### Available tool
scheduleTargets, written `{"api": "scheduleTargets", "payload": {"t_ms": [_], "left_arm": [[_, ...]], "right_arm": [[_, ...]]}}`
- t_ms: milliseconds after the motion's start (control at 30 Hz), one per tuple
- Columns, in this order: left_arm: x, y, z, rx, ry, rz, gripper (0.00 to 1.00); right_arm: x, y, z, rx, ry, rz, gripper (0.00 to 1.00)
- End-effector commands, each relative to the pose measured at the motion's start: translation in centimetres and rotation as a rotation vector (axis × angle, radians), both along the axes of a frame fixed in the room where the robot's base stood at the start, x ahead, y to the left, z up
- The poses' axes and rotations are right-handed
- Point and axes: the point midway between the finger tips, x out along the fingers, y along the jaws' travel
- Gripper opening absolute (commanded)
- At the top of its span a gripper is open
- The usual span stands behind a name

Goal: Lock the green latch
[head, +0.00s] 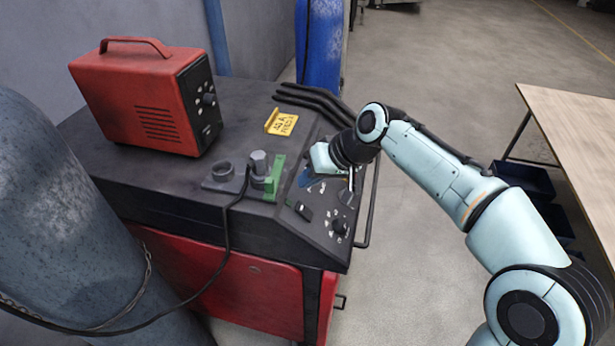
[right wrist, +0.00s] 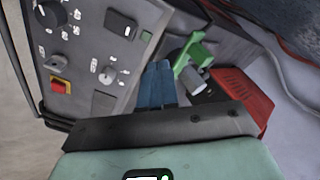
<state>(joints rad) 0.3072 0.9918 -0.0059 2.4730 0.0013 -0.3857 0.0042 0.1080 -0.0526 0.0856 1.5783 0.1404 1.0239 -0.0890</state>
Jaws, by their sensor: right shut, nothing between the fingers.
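The green latch (head: 273,181) is on top of the dark machine cabinet, near its control panel, right beside a grey cylindrical plug (head: 259,162). The latch also shows in the right wrist view (right wrist: 188,56), with the grey plug (right wrist: 197,82) close by. Whether the latch is locked cannot be told. My right gripper (head: 307,179) is over the control panel, to the right of the latch and apart from it. In the right wrist view its blue fingers (right wrist: 158,82) are together and empty, and the latch lies beyond them. My left gripper is not in view.
A red power unit (head: 150,97) stands at the back left of the cabinet top. The sloped control panel (head: 318,222) has knobs and switches. A yellow sign (head: 281,122) and black cables lie behind. A grey cylinder (head: 70,200) stands at left; a wooden table (head: 575,125) at right.

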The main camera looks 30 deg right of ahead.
Motion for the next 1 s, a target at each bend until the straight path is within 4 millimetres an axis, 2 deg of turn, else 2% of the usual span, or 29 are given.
{"api": "scheduleTargets", "payload": {"t_ms": [67, 100, 300, 500, 1000], "left_arm": [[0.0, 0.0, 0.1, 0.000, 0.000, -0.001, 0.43], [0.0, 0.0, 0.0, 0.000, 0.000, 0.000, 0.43], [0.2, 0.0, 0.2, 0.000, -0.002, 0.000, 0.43], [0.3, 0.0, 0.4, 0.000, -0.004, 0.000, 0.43], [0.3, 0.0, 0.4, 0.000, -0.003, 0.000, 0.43]], "right_arm": [[0.0, -0.1, 0.2, 0.000, -0.001, 0.001, 0.00], [-0.8, -0.3, 1.4, 0.000, -0.007, 0.000, 0.00], [-3.5, -1.2, 5.1, -0.001, -0.005, 0.001, 0.00], [-5.1, -1.7, 7.4, -0.001, -0.003, 0.001, 0.00], [-5.7, -1.8, 8.0, 0.000, 0.001, 0.001, 0.00]]}}
